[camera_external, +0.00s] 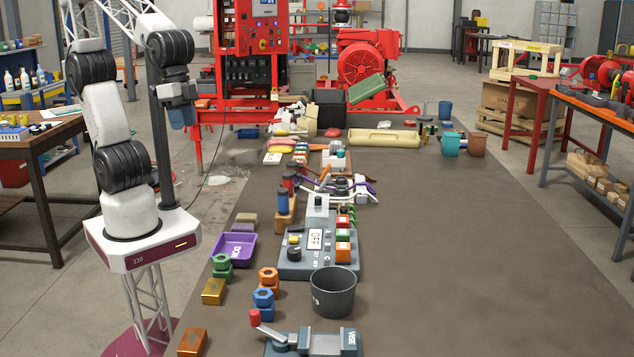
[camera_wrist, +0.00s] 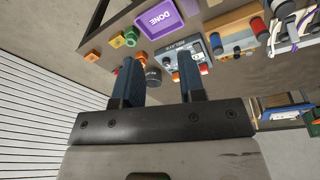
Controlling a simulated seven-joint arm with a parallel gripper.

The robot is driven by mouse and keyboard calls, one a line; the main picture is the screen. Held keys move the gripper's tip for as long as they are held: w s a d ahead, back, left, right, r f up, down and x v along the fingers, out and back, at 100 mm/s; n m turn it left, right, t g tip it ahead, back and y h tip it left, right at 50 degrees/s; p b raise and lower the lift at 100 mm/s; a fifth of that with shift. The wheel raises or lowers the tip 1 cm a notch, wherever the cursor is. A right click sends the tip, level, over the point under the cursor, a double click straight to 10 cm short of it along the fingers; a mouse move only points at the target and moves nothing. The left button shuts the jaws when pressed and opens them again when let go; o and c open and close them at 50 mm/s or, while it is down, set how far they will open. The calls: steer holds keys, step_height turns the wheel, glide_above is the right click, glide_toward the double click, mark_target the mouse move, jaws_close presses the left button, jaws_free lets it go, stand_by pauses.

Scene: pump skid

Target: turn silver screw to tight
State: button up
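I cannot make out a silver screw for certain in either view. A small pale block with a dark knob (camera_external: 317,204) stands mid-table, and another pale block (camera_external: 336,158) sits farther back; I cannot tell whether either bears the screw. My gripper (camera_external: 182,116) hangs high to the left of the table in the external view, away from the objects. In the wrist view my gripper (camera_wrist: 158,62) shows its two blue fingers apart with nothing held between them. The table is some distance beyond them.
A grey panel box reading OFF (camera_external: 315,263) stands mid-table, with a dark round bin (camera_external: 333,291) and a vise (camera_external: 316,343) nearer the camera. A purple DONE tray (camera_external: 234,247) lies at the left edge. Coloured nuts and blocks crowd nearby. The table's right side (camera_external: 460,250) is clear.

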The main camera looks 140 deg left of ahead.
steer(key=w+a+f+n, duration=0.2)
steer(key=w+a+n, duration=0.2)
steer(key=w+a, duration=0.4)
steer(key=n+g, duration=0.2)
steer(key=n, duration=1)
glide_toward(344, 203)
steer(key=shift+w+d, duration=0.1)
steer(key=shift+d, duration=0.25)
steer(key=shift+a+f+n, duration=0.2)
steer(key=shift+a+n, duration=0.1)
steer(key=shift+a, duration=0.05)
steer(key=shift+f, duration=0.1)
steer(key=shift+f, duration=3.8)
